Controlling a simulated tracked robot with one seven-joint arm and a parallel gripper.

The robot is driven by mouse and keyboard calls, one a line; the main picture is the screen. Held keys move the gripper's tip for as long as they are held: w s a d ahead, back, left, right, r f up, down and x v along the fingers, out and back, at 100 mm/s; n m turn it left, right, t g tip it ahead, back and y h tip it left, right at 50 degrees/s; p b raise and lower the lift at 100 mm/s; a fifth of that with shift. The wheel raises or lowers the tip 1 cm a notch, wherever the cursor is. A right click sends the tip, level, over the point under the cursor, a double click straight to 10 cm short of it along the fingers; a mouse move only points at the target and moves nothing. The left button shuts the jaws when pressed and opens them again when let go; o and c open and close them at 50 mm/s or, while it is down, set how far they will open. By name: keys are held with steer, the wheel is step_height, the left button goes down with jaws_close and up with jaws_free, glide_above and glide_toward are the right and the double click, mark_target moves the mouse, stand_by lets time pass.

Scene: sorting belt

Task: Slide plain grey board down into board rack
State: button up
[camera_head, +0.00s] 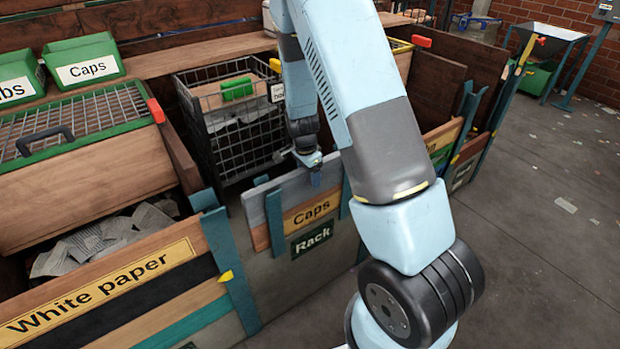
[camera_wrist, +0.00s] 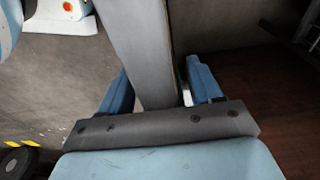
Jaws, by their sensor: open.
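The plain grey board (camera_head: 292,187) stands upright in the board rack (camera_head: 273,218), behind the wooden Caps panel. Its top edge shows above that panel, and its lower part is hidden. My gripper (camera_head: 316,177) is at the board's top edge, pointing down. In the wrist view the board (camera_wrist: 140,45) runs between the two blue fingers of my gripper (camera_wrist: 158,88). The fingers are open, with a gap showing between the board and the right finger. Whether the left finger touches the board I cannot tell.
A black wire cage (camera_head: 232,120) stands behind the rack. The White paper bin (camera_head: 105,285), holding loose paper, is at the left. More wooden bins (camera_head: 440,140) stand to the right. The concrete floor (camera_head: 540,240) at the right is mostly clear, with scattered scraps.

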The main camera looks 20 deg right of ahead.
steer(key=r, duration=0.4)
steer(key=a+r, duration=0.1)
steer(key=r, duration=0.7)
steer(key=shift+s+a, duration=0.2)
steer(key=shift+r, duration=0.2)
steer(key=s+d+r+n+t+y, duration=0.15)
steer(key=s+r+n, duration=0.35)
steer(key=s+r, duration=0.5)
steer(key=s+r+n+t+y, duration=0.15)
steer(key=s+r+n, duration=0.5)
steer(key=r, duration=0.65)
steer(key=s+r+n+t+h, duration=0.1)
steer(key=s+r+n+t, duration=0.1)
steer(key=s, duration=0.9)
steer(key=shift+s+d+r+n+h, duration=0.25)
steer(key=shift+r+n, duration=0.2)
steer(key=shift+r, duration=0.25)
